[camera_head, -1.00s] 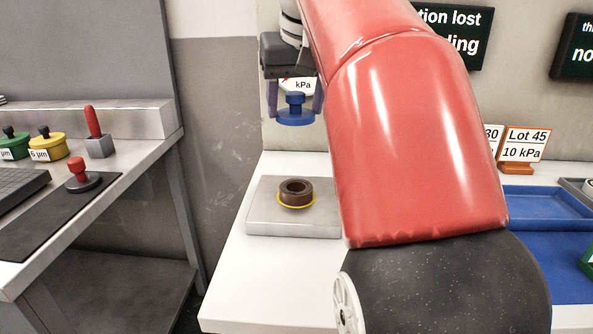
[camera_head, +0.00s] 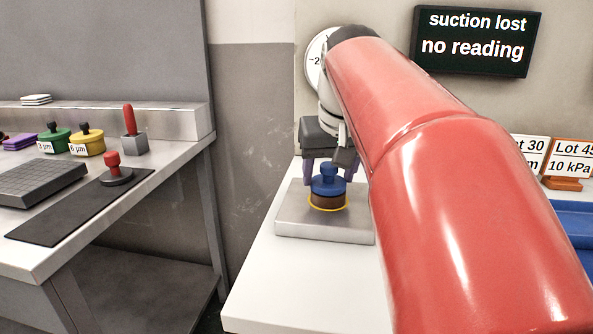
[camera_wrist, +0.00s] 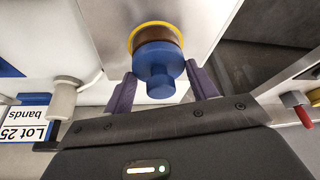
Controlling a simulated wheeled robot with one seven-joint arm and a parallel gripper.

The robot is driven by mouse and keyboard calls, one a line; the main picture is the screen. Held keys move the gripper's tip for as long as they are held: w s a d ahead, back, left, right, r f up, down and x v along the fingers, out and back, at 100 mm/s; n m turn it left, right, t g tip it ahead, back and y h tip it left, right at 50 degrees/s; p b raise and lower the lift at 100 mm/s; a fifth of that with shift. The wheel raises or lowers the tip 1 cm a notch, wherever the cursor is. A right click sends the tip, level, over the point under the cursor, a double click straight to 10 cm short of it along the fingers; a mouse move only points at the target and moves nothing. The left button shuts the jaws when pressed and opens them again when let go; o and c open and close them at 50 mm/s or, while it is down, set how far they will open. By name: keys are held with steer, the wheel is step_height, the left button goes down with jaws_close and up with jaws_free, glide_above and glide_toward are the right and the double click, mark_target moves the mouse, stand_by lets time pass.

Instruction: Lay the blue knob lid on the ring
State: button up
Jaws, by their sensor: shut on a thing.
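The blue knob lid (camera_head: 328,186) is upright directly over the brown ring (camera_head: 328,202), with no clear gap between them in the head view. The ring has a yellow band at its base and stands on a grey metal plate (camera_head: 292,224). My gripper (camera_head: 327,176) is shut on the lid, its purple fingers on either side. The wrist view shows the lid (camera_wrist: 155,62) between the fingers, with the ring (camera_wrist: 154,38) partly hidden behind it. Whether the lid's weight rests on the ring I cannot tell.
A white table (camera_head: 262,290) carries the plate. A blue tray (camera_head: 575,225) and lot signs (camera_head: 570,160) stand to the right. Left, a separate bench holds a red-knobbed weight (camera_head: 114,170), a dark mat (camera_head: 75,215) and green and yellow lidded pots. My red arm covers much of the right.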

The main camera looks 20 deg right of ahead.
steer(key=shift+f, duration=0.1)
steer(key=o, duration=0.7)
steer(key=shift+f, duration=0.1)
steer(key=o, duration=0.5)
steer(key=shift+c, duration=0.2)
steer(key=shift+r, duration=0.3)
steer(key=p+v, duration=0.2)
steer(key=v, duration=0.9)
steer(key=shift+s+r, duration=0.2)
steer(key=shift+r, duration=0.2)
